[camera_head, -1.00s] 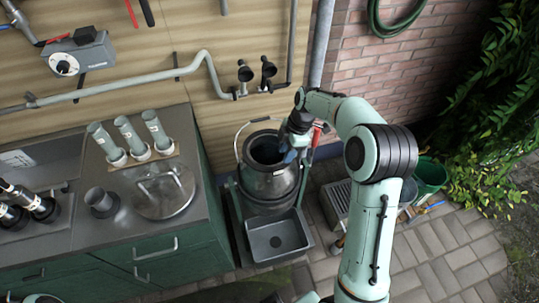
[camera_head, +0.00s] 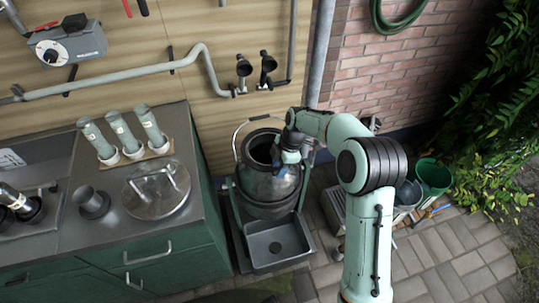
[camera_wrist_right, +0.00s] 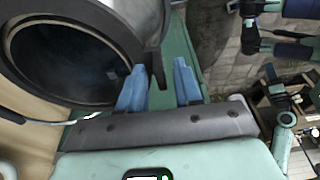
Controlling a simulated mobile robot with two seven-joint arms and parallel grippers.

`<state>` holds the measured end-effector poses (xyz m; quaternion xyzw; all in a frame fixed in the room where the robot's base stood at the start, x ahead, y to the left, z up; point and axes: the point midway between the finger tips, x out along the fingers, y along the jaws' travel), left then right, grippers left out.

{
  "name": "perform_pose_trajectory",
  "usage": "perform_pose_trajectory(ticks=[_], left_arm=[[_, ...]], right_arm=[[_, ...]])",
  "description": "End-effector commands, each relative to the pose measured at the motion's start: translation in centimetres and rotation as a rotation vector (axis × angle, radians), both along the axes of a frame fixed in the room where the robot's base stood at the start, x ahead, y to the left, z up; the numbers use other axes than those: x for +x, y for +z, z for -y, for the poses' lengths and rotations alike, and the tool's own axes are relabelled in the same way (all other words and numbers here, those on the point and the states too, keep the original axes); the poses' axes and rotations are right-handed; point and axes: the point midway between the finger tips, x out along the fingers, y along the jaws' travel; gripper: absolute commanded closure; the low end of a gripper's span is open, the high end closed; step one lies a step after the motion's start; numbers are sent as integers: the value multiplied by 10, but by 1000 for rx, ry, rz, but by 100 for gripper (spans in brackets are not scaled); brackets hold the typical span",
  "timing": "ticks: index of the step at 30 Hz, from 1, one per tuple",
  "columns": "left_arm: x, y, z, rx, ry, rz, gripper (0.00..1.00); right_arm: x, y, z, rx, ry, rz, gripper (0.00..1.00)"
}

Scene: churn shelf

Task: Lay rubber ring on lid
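The lid (camera_head: 148,207), a round disc with a handle on top, lies flat on the counter at the left. A metal churn (camera_head: 268,188) with an open dark mouth stands right of the counter. My right gripper (camera_head: 290,156) is at the right side of the churn's mouth. In the right wrist view its two blue fingers (camera_wrist_right: 160,80) are apart, beside the churn's rim (camera_wrist_right: 122,30). A dark narrow piece by the rim shows near the fingertips; I cannot tell whether it lies between them. I cannot make out the rubber ring for certain. My left gripper is not in view.
Several capped tubes (camera_head: 122,135) stand in a rack behind the lid, and a dark cup (camera_head: 92,203) stands left of it. A grey basin (camera_head: 278,243) sits in front of the churn. A green bucket (camera_head: 433,177) stands at the right by the plants.

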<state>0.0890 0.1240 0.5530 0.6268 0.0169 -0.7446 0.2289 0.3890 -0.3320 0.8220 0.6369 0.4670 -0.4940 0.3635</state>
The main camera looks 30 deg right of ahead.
Motion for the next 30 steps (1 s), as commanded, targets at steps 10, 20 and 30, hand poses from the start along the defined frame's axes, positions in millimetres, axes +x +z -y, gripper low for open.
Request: perform_pose_trajectory(ticks=[10,20,30], left_arm=[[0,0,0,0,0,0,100],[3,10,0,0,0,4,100],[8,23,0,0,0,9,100]], right_arm=[[0,0,0,0,0,0,100],[0,16,0,0,1,1,100],[0,36,0,0,1,0,100]])
